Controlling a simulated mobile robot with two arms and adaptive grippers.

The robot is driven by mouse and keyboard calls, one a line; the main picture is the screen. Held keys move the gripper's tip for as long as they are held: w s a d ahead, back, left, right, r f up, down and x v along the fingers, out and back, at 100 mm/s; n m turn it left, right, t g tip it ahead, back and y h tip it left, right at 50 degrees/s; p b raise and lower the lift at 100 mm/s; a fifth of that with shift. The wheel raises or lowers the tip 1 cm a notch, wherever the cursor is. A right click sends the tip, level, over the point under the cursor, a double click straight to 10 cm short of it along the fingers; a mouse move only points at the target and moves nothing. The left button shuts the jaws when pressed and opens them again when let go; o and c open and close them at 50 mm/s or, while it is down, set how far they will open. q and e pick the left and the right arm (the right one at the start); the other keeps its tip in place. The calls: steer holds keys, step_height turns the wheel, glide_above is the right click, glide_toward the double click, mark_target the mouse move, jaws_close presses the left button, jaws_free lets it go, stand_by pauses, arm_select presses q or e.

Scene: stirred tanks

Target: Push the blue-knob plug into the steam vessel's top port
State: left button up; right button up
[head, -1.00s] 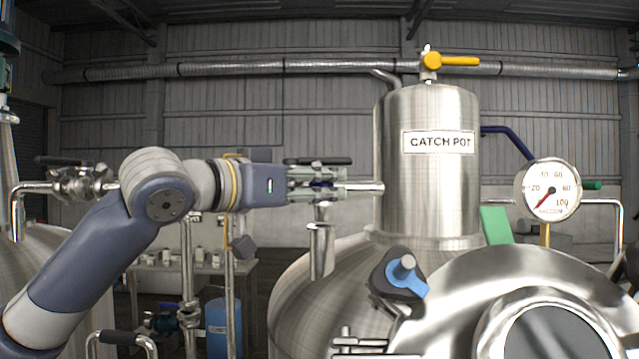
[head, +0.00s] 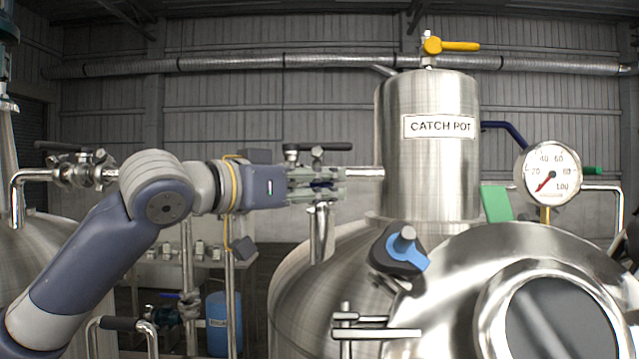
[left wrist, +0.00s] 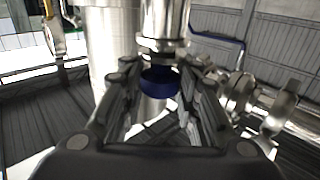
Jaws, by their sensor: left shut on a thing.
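My left gripper (head: 320,185) is shut on the plug's dark blue knob (head: 322,185), left of the catch pot. In the left wrist view the knob (left wrist: 160,83) sits between the fingers. The fingers hide most of it in the head view. An upright steel port pipe (head: 319,237) stands directly below the gripper on the domed steel vessel (head: 292,285). The plug's lower end meets the top of this pipe in the picture; I cannot tell how deep it sits. My right gripper is not in view.
The catch pot (head: 428,165) stands close right of the fingertips. A black-handled valve (head: 318,148) shows just above the gripper. A blue and black fitting (head: 402,248) and a round gauge (head: 552,174) stand to the right. Pipework (head: 85,172) is at left.

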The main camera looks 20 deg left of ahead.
arm_select(q)
steer(key=shift+f, duration=0.35)
steer(key=o, duration=1.2)
steer(key=shift+s+a, duration=0.25)
steer(key=shift+s, duration=0.1)
steer(key=v, duration=1.1)
steer(key=shift+s+r, duration=0.1)
